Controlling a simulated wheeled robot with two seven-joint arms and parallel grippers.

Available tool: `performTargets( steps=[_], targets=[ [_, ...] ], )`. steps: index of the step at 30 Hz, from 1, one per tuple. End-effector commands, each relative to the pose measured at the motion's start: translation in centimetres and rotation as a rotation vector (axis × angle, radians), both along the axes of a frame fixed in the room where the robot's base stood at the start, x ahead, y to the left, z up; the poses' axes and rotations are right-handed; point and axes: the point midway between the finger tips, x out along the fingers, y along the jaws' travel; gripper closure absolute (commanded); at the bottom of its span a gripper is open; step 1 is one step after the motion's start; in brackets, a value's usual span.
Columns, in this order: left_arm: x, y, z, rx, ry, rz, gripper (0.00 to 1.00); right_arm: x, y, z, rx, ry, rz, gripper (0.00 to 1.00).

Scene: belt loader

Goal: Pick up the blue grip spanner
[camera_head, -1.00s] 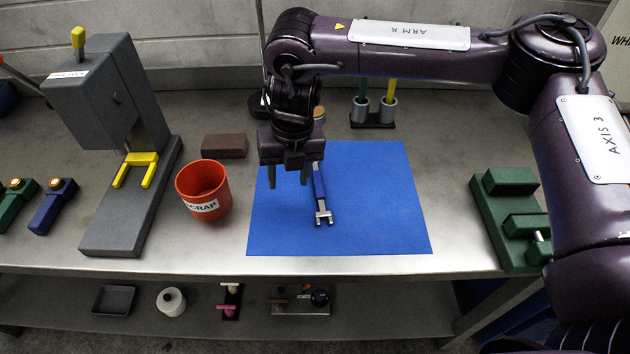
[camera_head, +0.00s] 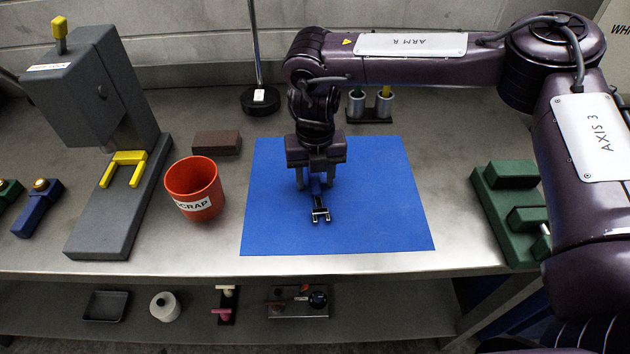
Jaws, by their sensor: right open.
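The blue grip spanner (camera_head: 320,212) lies on the blue mat (camera_head: 390,215), with its metal jaw end toward the front edge. Part of its blue handle shows between my right gripper's fingers, and the far end is hidden under the gripper. My right gripper (camera_head: 315,182) points down over the handle. It is open, with one finger on each side of the handle. I cannot tell how far the fingertips are above the mat. My left gripper is not in view.
An orange scrap cup (camera_head: 190,180) and a brown block (camera_head: 216,142) stand left of the mat. A grey press (camera_head: 95,90) with a yellow fork is farther left. A green vise-like block (camera_head: 505,200) is at right. A holder with pens (camera_head: 369,112) stands behind.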

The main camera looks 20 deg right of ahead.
Motion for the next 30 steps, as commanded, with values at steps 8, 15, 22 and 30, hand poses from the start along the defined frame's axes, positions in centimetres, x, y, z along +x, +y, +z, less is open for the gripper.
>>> performTargets(
  steps=[8,15,22,30],
  targets=[
    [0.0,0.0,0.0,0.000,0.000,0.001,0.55,0.0,0.0,0.0,0.000,0.000,0.000,0.70],
    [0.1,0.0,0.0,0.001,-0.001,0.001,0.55,0.0,0.0,0.0,0.000,0.000,0.000,1.00],
    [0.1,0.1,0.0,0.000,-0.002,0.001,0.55,0.0,0.0,0.1,0.001,-0.001,0.000,1.00],
    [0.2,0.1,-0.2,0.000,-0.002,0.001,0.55,0.1,0.1,1.6,0.002,-0.003,0.000,1.00]
  ],
)
